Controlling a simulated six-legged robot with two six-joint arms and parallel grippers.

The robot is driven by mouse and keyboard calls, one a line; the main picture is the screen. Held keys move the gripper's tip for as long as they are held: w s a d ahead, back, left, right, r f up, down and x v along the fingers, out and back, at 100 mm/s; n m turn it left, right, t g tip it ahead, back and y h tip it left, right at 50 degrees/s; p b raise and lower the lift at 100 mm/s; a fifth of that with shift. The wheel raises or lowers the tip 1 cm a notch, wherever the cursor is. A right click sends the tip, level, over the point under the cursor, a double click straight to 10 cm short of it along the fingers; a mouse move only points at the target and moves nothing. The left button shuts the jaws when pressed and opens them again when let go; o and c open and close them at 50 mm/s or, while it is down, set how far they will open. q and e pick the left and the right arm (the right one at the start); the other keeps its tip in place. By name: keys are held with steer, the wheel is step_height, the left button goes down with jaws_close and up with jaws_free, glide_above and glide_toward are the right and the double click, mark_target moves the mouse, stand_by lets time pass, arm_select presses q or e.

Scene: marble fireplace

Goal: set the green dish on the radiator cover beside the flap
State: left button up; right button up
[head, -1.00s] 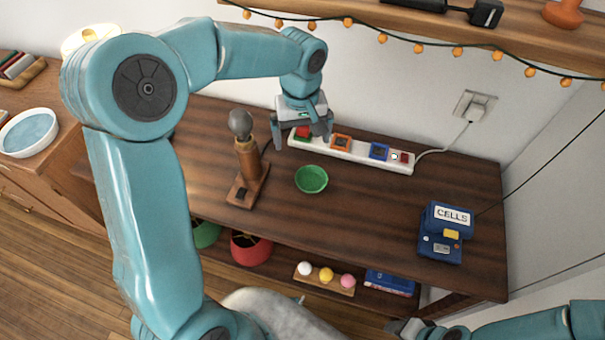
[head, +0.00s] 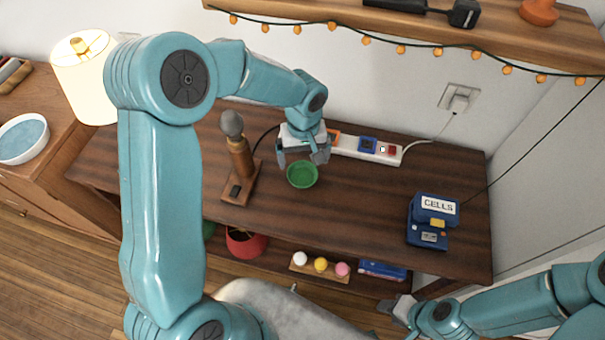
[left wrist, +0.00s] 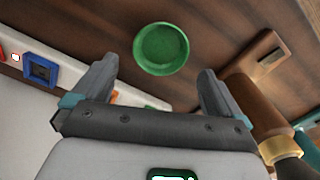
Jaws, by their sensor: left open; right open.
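The green dish (head: 302,176) is a small round bowl, upright and empty on the dark wooden top. It also shows in the left wrist view (left wrist: 161,48), just beyond the fingertips. My left gripper (head: 302,160) is open and empty, above and slightly behind the dish; I see no contact. In the left wrist view its fingers (left wrist: 158,70) stand apart, with the dish ahead of the gap between them. My right gripper (head: 396,307) is at the bottom, away from the dish, open. I cannot make out a radiator cover or a flap.
A wooden stand with a grey bulb (head: 238,160) is left of the dish. A white power strip (head: 352,148) lies behind it. A blue CELLS box (head: 434,220) stands at the right. The wooden top (head: 350,205) is clear between dish and box.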

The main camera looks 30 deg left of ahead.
mark_target(303, 177)
arm_select(q)
step_height(303, 177, down, 7)
steer(key=shift+a+f+p, duration=0.1)
steer(key=shift+p, duration=0.55)
steer(key=shift+c, duration=0.3)
steer(key=c, duration=0.8)
